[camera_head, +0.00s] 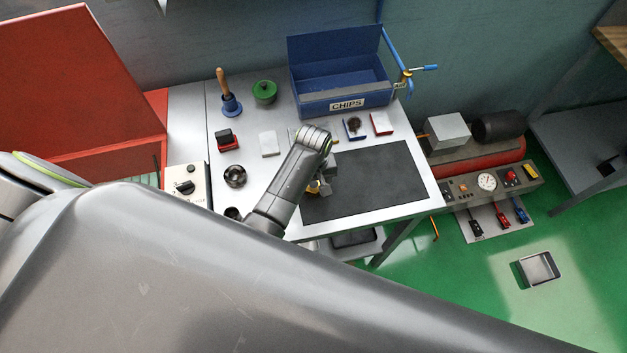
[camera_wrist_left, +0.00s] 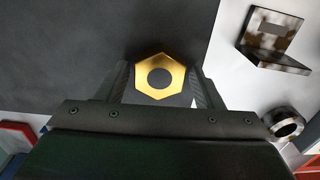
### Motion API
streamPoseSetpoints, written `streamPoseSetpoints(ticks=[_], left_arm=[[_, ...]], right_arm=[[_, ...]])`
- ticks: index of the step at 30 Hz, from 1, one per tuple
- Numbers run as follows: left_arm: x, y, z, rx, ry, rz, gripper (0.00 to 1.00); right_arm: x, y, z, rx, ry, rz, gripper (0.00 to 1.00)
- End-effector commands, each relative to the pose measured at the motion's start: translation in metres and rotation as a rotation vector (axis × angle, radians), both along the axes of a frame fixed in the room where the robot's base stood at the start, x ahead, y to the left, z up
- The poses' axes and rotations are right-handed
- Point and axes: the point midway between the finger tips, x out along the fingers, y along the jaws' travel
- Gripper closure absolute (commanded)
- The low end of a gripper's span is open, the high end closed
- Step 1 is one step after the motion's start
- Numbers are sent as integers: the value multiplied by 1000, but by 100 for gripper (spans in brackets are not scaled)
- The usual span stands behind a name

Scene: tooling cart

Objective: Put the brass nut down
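The brass nut (camera_wrist_left: 175,70) is a gold hexagon with a round hole, seen between the two fingers of my left gripper (camera_wrist_left: 160,80) in the wrist view. The fingers close on its two sides. In the head view, my left gripper (camera_head: 322,186) points down over the left part of the dark mat (camera_head: 375,185), with a bit of the brass nut (camera_head: 314,187) showing beside it. The mat also fills the upper left of the wrist view (camera_wrist_left: 70,50). I cannot tell whether the nut touches the mat. My right gripper is not in view.
A blue CHIPS bin (camera_head: 345,105) stands at the back. Left of the mat are a steel ring (camera_head: 235,176), a red-and-black block (camera_head: 227,139) and a white pad (camera_head: 269,144). A mottled metal bracket (camera_wrist_left: 270,40) shows in the wrist view. The mat's right side is clear.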

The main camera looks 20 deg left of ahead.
Motion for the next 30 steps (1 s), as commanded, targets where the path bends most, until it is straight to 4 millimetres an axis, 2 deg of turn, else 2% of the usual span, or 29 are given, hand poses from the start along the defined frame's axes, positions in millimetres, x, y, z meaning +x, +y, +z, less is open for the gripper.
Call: streamPoseSetpoints(ticks=[9, 14, 20, 30], left_arm=[[0, 0, 1, 0, 0, 0, 31], [1, 0, 8, -1, -3, 0, 31], [1, 0, 34, 0, -5, 0, 31], [1, 0, 100, -1, -4, -1, 31]], right_arm=[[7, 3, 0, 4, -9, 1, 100], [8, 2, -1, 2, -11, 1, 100], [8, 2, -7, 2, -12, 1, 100], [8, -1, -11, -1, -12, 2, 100]])
